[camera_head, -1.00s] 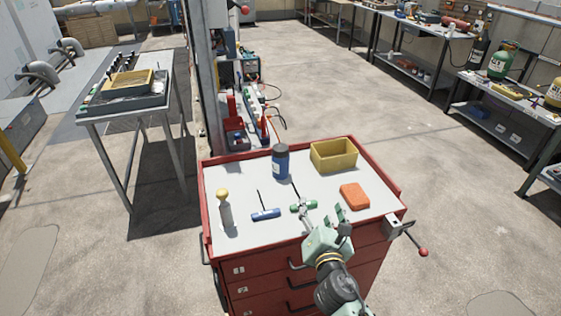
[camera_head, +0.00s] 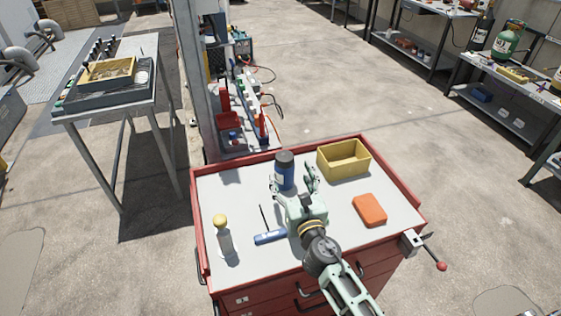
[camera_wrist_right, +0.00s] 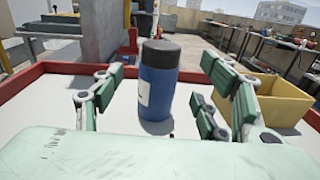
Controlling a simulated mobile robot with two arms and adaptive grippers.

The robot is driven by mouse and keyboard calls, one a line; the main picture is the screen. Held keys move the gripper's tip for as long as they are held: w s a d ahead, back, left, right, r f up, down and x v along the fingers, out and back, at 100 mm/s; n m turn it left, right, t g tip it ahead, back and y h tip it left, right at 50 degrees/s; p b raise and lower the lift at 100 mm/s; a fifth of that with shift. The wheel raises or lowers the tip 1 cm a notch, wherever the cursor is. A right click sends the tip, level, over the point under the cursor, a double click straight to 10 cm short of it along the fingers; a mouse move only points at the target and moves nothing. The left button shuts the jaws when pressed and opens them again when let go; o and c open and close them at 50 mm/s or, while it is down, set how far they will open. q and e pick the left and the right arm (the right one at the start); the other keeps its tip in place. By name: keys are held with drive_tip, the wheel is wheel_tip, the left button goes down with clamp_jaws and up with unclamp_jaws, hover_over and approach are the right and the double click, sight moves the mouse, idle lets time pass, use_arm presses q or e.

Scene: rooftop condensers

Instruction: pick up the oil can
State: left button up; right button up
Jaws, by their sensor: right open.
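A blue can with a dark cap and a pale label (camera_head: 285,172), which I take to be the oil can, stands upright near the back of the red cart's grey top (camera_head: 215,183). My right gripper (camera_head: 294,181) is open just in front of it, fingers pointing at it. In the right wrist view the blue can (camera_wrist_right: 158,85) stands between the two spread fingers (camera_wrist_right: 165,92), a little beyond them, with clear gaps at both sides. No finger visibly touches it. My left gripper is not in view.
A yellow bin (camera_head: 343,160) stands right of the can, close to the right finger in the wrist view. An orange block (camera_head: 369,209), a blue-handled tool (camera_head: 270,237) and a yellow-topped bottle (camera_head: 223,238) are on the cart. A raised red rim (camera_head: 198,235) edges the top.

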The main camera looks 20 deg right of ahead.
sight(287, 168)
drive_tip(key=shift+w+r, duration=0.1)
drive_tip(key=shift+w, duration=0.45)
drive_tip(key=shift+w+r, duration=0.1)
drive_tip(key=shift+w, duration=0.15)
drive_tip(key=w, duration=0.3)
drive_tip(key=shift+w+d+f, duration=0.1)
drive_tip(key=shift+w+f, duration=0.1)
drive_tip(key=shift+w, duration=0.95)
drive_tip(key=shift+r, duration=0.1)
drive_tip(key=c, duration=1.1)
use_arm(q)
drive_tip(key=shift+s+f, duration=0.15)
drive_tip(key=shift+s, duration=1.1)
use_arm(e)
drive_tip(key=c, duration=0.4)
